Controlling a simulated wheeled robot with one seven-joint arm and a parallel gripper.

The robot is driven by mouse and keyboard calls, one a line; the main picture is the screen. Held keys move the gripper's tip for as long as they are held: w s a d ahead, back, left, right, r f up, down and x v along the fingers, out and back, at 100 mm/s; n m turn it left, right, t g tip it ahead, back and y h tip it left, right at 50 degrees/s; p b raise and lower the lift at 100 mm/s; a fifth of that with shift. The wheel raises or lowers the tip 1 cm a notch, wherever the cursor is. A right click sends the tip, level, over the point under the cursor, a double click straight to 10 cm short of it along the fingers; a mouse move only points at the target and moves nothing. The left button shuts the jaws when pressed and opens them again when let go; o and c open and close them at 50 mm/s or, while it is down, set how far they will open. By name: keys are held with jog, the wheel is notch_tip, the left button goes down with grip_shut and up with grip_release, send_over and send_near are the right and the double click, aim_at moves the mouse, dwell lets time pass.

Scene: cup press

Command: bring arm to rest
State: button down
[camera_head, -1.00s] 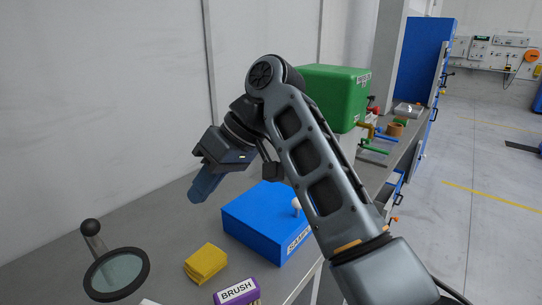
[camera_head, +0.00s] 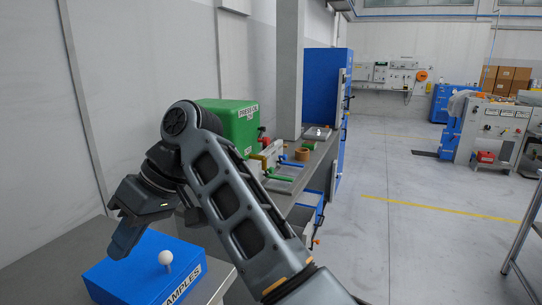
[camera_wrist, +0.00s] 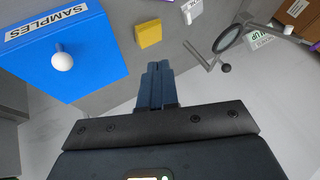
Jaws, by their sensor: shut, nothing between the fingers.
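My gripper (camera_head: 121,246) hangs from my raised, bent arm at the left of the head view. Its fingers are together with nothing between them, and they point down in front of the blue SAMPLES box (camera_head: 150,272). In the wrist view the closed fingers (camera_wrist: 157,72) point out over the grey bench, clear of the objects there. The SAMPLES box (camera_wrist: 72,62) with its white knob (camera_wrist: 62,61) is left of them. Whether the fingertips are level with the box top I cannot tell.
A green press box (camera_head: 230,122) and coloured handles (camera_head: 278,178) stand farther along the bench. The floor (camera_head: 400,220) to the right is open.

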jog(key=s+d+f+m+t+y, duration=0.1)
jog(key=d+f+m+t, duration=0.15)
jog(key=f, duration=0.75)
jog(key=s+d+f+m+t+y, duration=0.2)
jog(key=d+f+m, duration=0.15)
jog(key=f, duration=0.65)
jog(key=s+d+f+m+t+h, duration=0.1)
jog(key=s+d+f+m+t, duration=0.2)
jog(key=s+d+f, duration=0.4)
jog(key=s+d+f+m+t+h, duration=0.1)
jog(key=s+d+f+m+t, duration=0.25)
jog(key=d, duration=0.55)
jog(key=s+d+r+m+t+h, duration=0.25)
jog(key=s+d+t+h, duration=0.2)
jog(key=s+d, duration=0.9)
jog(key=s+d+r+t+h, duration=0.1)
jog(key=s+d+r, duration=0.3)
jog(key=s+r, duration=0.2)
jog(key=s+d+r+t+h, duration=0.1)
jog(key=s+d+r+h, duration=0.1)
jog(key=s+d+r, duration=0.2)
notch_tip(320, 180, up, 5)
jog(key=shift+s+d+f+n, duration=0.15)
jog(key=shift+s+n, duration=0.25)
jog(key=shift+s, duration=0.65)
jog(key=shift+t, duration=0.25)
